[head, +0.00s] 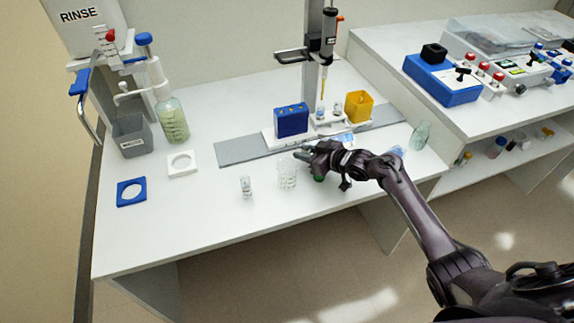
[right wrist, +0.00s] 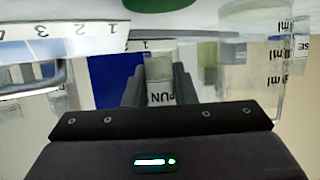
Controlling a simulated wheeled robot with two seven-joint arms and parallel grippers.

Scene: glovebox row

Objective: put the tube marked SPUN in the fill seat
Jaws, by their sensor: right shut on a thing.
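My right gripper (head: 306,153) is over the front part of the white bench, just in front of the grey rail. In the right wrist view its jaws (right wrist: 160,74) are shut on a small tube (right wrist: 161,95) with an upside-down label, of which "PUN" can be read. The tube is hard to make out in the head view. Behind the gripper, a white holder (head: 331,120) stands on the rail under the yellow tip of the dispenser (head: 328,40); I cannot tell which part of it is the fill seat. My left gripper is not in view.
A blue block (head: 291,121) and a yellow bin (head: 359,106) flank the holder. A beaker (head: 287,175) and a small vial (head: 246,186) stand left of the gripper. A green thing (head: 319,178) lies just below it.

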